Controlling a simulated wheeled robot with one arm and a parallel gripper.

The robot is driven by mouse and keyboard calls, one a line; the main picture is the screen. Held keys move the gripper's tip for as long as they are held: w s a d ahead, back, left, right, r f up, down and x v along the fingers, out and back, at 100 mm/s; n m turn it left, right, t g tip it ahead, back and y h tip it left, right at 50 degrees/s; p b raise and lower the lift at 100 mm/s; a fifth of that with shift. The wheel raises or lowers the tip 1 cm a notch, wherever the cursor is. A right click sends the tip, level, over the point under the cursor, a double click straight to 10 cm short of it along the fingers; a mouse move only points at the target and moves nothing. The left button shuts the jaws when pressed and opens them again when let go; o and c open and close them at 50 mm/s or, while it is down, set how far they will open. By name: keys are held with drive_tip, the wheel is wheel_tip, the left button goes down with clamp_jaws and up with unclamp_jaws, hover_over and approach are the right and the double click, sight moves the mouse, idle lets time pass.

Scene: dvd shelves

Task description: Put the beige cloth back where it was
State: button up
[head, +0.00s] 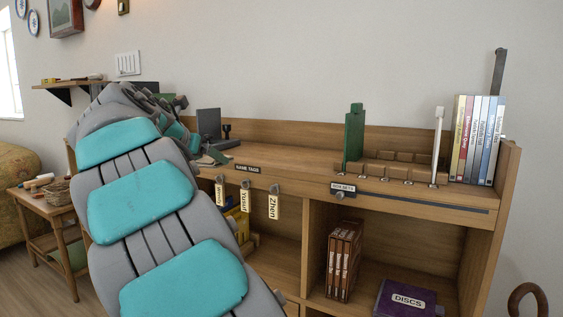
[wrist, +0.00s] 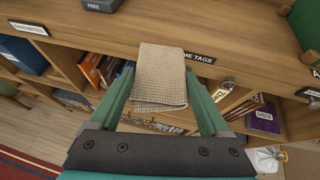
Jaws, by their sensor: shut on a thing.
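The beige cloth (wrist: 161,72) is a folded, woven piece between the two green fingers of my gripper (wrist: 158,82) in the wrist view. My gripper is shut on it. The cloth is seen over the front edge of the wooden shelf top (wrist: 235,35) and hides the left part of the name tags label (wrist: 199,58). I cannot tell whether it touches the wood. In the head view my gripper (head: 197,151) is at the left part of the shelf top, mostly hidden by my arm, and a small bit of the cloth (head: 216,156) shows.
Name tags (head: 245,200) hang on knobs below the front edge. A green block-shaped piece (head: 354,137), a wooden rack (head: 393,170) and a row of DVDs (head: 477,140) stand on the right. A dark stand (head: 209,124) is behind my gripper. The middle of the shelf top is clear.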

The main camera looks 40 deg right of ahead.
drive_tip(key=s+d+r+m+g+h, duration=0.1)
drive_tip(key=s+d+r+m+g, duration=0.1)
drive_tip(key=s+d+r, duration=0.25)
drive_tip(key=w+d, duration=0.1)
drive_tip(key=d, duration=0.4)
drive_tip(key=w+d+f, duration=0.1)
drive_tip(key=d, duration=0.4)
drive_tip(key=w+d+f, duration=0.1)
drive_tip(key=d, duration=0.4)
drive_tip(key=shift+d, duration=0.4)
drive_tip(key=shift+f+b, duration=0.6)
drive_tip(key=shift+f, duration=1.15)
drive_tip(key=shift+f, duration=0.1)
drive_tip(key=o, duration=1.1)
